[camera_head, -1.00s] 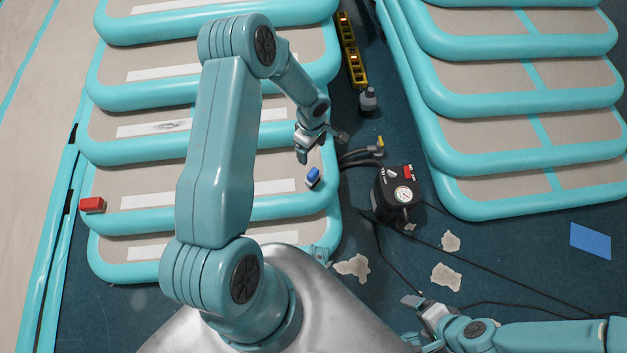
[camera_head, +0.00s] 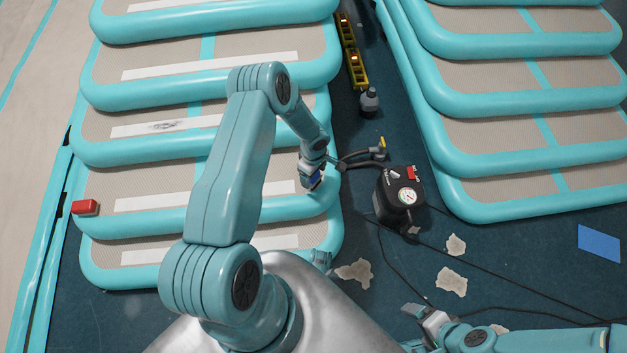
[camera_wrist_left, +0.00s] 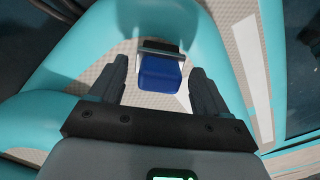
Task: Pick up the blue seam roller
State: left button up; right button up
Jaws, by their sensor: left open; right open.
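The blue seam roller (camera_wrist_left: 160,74) lies on the beige top of an inflatable track near its rounded teal edge. In the left wrist view it sits between and slightly beyond my two open fingers, with a dark and grey part at its far end. In the head view the blue seam roller (camera_head: 313,181) shows just below my left gripper (camera_head: 312,177), which partly covers it. My left gripper also shows in the left wrist view (camera_wrist_left: 158,88), open. I cannot tell whether the fingers touch the roller. My right gripper (camera_head: 422,313) is open and empty, low over the dark floor.
A black pump with a gauge (camera_head: 401,197) stands right of the roller, with hoses beside it. A red block (camera_head: 86,207) lies on the track's left end. A grey bottle (camera_head: 370,101) and a yellow level (camera_head: 352,60) are on the floor between the track stacks.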

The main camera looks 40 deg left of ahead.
pick_arm(q)
jog(key=shift+r, duration=0.1)
jog(key=c, duration=1.2)
jog(key=shift+c, duration=0.2)
jog(key=shift+r, duration=0.1)
notch_tip(320, 180, up, 20)
jog(key=p, duration=0.5)
